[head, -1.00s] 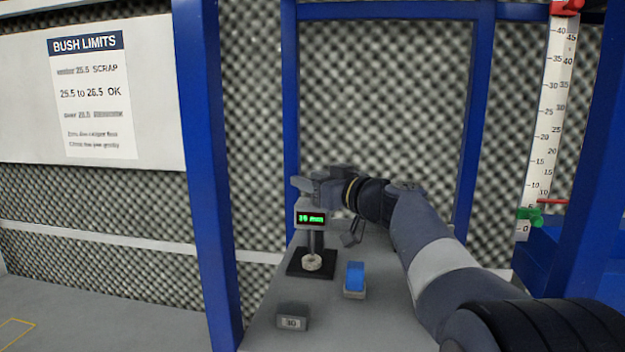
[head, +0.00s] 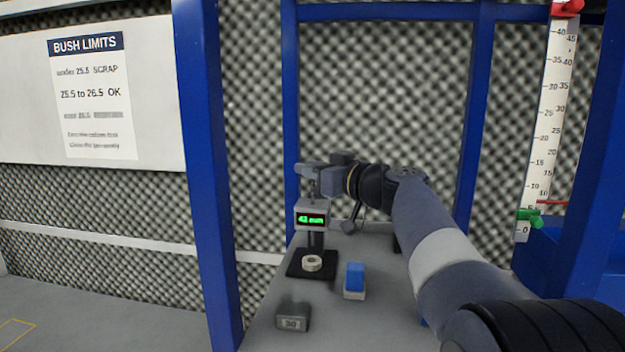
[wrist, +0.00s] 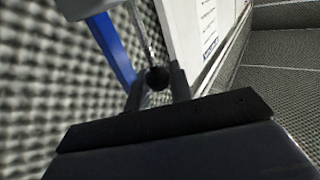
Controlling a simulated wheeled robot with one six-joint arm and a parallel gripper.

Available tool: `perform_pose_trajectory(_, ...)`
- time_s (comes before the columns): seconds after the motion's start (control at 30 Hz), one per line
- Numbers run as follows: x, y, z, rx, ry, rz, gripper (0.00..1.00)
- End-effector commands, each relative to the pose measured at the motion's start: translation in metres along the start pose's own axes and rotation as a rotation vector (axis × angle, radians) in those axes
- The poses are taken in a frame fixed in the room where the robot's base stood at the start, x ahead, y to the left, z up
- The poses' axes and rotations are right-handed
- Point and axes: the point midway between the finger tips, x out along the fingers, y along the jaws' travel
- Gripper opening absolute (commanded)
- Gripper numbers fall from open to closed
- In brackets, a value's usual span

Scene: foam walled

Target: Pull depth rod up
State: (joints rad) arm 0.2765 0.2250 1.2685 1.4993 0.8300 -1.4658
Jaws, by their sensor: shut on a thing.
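The depth gauge (head: 311,212) stands on a black base (head: 298,270) on the grey bench, with a green display that seems to read 43 mm. Its thin depth rod (head: 311,189) sticks up out of the gauge head. My gripper (head: 310,172) is above the gauge head, shut on the top of the rod. In the wrist view the rod's dark round knob (wrist: 157,78) sits between my two fingers, with the metal shaft beyond it. A pale ring-shaped bush (head: 312,263) lies on the base under the gauge; the rod's lower end is hard to make out.
A blue-topped block (head: 355,280) and a dark block marked 30 (head: 293,316) lie on the bench (head: 340,325). Blue posts (head: 207,180) frame the bay. A limits sign (head: 92,95) hangs left; a tall scale (head: 550,115) stands right.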

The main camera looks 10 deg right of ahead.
Motion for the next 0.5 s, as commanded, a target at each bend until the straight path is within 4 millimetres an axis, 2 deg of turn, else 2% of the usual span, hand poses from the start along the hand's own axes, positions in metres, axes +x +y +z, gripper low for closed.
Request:
perform_pose_trajectory(0.03,-0.0002,-0.0001,-0.0085,-0.003,0.003,0.001,0.00)
perform_pose_trajectory(0.1,-0.0003,-0.0001,-0.0129,-0.002,0.001,0.001,0.00)
perform_pose_trajectory(0.37,-0.0004,-0.0002,-0.0139,0.000,0.001,0.002,0.00)
perform_pose_trajectory(0.4,-0.0004,-0.0002,-0.0138,0.000,0.001,0.002,0.23)
perform_pose_trajectory(0.5,-0.0005,-0.0001,-0.0137,0.000,0.001,0.002,0.31)
